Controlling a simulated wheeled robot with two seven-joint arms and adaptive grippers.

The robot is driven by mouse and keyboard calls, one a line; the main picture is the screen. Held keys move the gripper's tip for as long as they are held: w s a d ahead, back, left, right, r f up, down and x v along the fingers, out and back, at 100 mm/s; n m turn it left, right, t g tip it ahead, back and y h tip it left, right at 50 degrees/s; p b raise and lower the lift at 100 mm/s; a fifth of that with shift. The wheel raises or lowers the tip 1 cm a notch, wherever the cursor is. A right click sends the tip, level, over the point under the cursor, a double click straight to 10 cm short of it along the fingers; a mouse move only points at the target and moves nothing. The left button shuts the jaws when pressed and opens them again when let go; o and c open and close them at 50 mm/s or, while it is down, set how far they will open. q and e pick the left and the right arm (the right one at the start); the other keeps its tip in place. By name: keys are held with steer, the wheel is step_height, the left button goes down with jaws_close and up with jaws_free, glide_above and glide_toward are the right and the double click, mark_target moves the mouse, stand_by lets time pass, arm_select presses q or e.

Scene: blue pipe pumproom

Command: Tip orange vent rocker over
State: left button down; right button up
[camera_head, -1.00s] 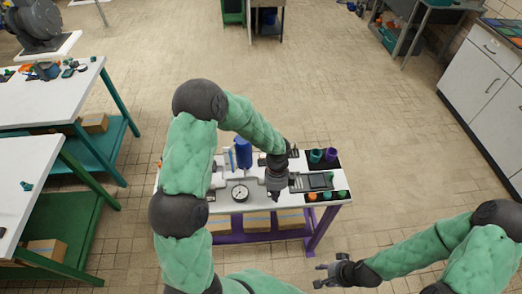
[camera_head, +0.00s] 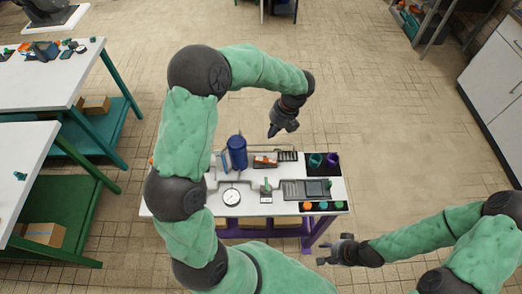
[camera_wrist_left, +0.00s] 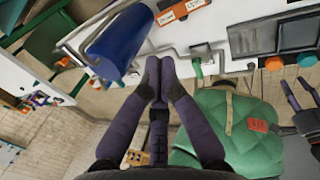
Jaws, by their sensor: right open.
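The orange vent rocker (camera_head: 265,161) sits on the white bench panel, right of the blue cylinder (camera_head: 237,153). In the left wrist view an orange block that looks like the rocker (camera_wrist_left: 182,11) is at the top edge, partly cut off, near the blue cylinder (camera_wrist_left: 118,42). My left gripper (camera_head: 280,130) is raised at the far side of the bench, apart from the rocker. Its fingers (camera_wrist_left: 159,66) are together with nothing visible between them. My right gripper (camera_head: 333,251) is open and empty, in front of the bench at the right.
On the bench are a round gauge (camera_head: 231,196), a small green lever (camera_head: 266,185), a grey tray (camera_head: 306,189), and coloured cups and knobs at the right end. Thin pipes run around the blue cylinder. Other benches (camera_head: 45,75) stand left. Floor behind the bench is clear.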

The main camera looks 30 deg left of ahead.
mark_target(265, 160)
arm_select(q)
steer(key=b+x, duration=0.3)
steer(key=x, duration=1.1)
steer(key=shift+b, duration=0.3)
steer(key=shift+s+a+f+p, duration=0.2)
steer(key=shift+a+p, duration=0.1)
steer(key=shift+p, duration=0.5)
steer(key=shift+s+a+f+p, duration=0.15)
steer(key=shift+a+p, duration=0.1)
steer(key=shift+p, duration=0.3)
steer(key=shift+s+a+f+p, duration=0.15)
steer(key=shift+a+f+p, duration=0.15)
steer(key=shift+p, duration=0.2)
steer(key=shift+f, duration=0.15)
steer(key=shift+d, duration=0.15)
steer(key=shift+w+d+r+p, duration=0.35)
steer(key=shift+w+d+p, duration=0.05)
steer(key=shift+d, duration=0.1)
